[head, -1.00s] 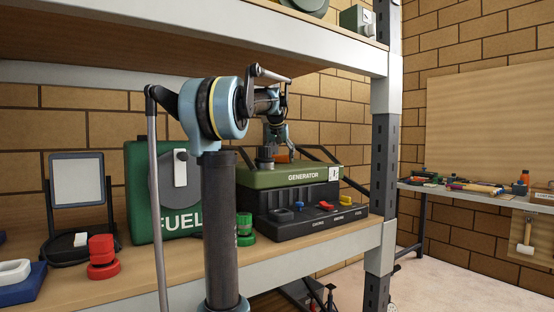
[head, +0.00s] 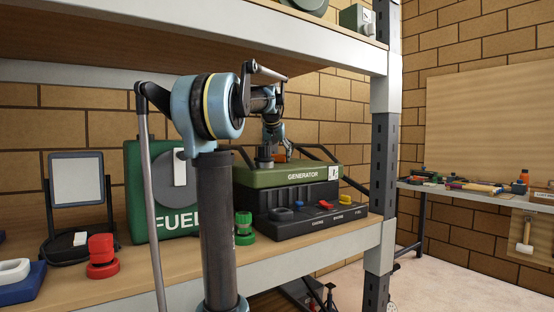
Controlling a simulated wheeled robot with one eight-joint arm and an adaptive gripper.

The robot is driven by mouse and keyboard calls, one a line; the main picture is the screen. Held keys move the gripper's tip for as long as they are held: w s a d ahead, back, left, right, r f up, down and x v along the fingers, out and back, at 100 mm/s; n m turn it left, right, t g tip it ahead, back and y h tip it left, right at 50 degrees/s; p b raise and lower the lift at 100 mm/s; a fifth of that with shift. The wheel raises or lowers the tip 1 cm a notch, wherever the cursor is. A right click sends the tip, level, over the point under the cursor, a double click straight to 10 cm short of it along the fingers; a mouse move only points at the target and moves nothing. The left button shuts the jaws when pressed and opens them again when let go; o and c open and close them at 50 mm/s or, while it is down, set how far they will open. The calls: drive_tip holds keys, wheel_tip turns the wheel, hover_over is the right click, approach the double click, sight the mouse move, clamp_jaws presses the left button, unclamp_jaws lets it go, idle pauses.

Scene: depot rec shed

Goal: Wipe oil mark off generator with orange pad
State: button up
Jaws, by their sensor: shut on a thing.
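The generator (head: 303,176) stands on the shelf, with a green top marked GENERATOR and a black base with coloured controls. My gripper (head: 275,149) is over the generator's top, toward the back. It is shut on the orange pad (head: 281,156), of which only a small orange patch shows. The pad is at or just above the green top; I cannot tell whether it touches. No oil mark is visible from here; my gripper and the low angle hide part of the top.
A green fuel can (head: 140,215) stands left of the generator, partly behind my arm. Green (head: 244,230) and red (head: 102,258) round pieces sit near the shelf front. An upper shelf (head: 300,45) hangs above my arm. A metal post (head: 383,150) stands right of the generator.

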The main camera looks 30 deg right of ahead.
drive_tip(key=shift+w+a+f, duration=0.1)
drive_tip(key=shift+w+a, duration=0.05)
drive_tip(key=shift+w, duration=1.4)
drive_tip(key=shift+w+a, duration=0.15)
drive_tip(key=shift+w, duration=1.5)
drive_tip(key=shift+w+a, duration=0.1)
drive_tip(key=shift+w, duration=1.55)
drive_tip(key=shift+r, duration=3.15)
wheel_tip(320, 180, up, 3)
